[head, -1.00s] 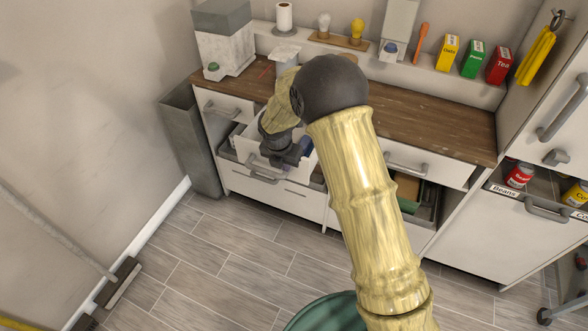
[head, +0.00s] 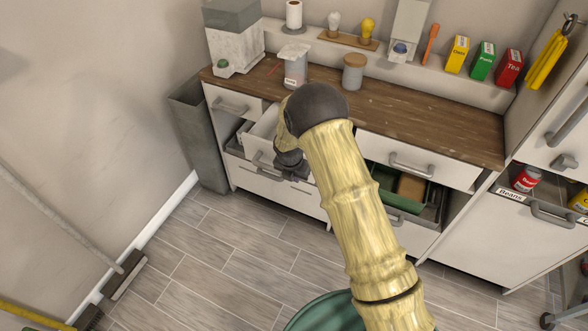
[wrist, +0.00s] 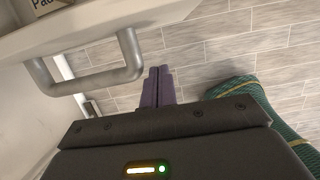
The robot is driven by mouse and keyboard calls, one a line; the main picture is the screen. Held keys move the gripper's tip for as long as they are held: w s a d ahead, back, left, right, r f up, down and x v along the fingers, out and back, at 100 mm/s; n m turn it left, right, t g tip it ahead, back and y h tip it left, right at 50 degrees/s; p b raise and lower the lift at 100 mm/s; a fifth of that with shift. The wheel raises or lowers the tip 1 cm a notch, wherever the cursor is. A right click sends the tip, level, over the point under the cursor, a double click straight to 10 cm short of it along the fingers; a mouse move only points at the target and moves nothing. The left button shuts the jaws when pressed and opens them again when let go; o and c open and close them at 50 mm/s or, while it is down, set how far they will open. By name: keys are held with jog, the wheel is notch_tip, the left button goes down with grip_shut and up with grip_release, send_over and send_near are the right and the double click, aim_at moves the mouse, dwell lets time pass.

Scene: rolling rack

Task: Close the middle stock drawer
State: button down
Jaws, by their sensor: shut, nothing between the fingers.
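An open white stock drawer (head: 260,133) juts from the left part of the counter, under the worktop; my arm hides its right part. In the wrist view its grey bar handle (wrist: 100,78) hangs from a pale drawer front (wrist: 120,22) at upper left. My gripper (wrist: 158,78) is shut and empty, its purple fingers just right of the handle and apart from it in the picture. In the head view my dark wrist (head: 290,163) is in front of the drawer, and the fingertips cannot be made out.
A closed drawer with a handle (head: 230,107) is at upper left. A green tray (head: 384,180) sits in an open compartment at right. A grey bin (head: 200,140) stands left of the counter. Floor in front is mostly clear.

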jog(key=w, duration=0.1)
jog(key=w+d, duration=0.1)
jog(key=w+p, duration=0.1)
jog(key=w, duration=0.1)
jog(key=shift+d+f, duration=0.2)
jog(key=shift+f, duration=0.05)
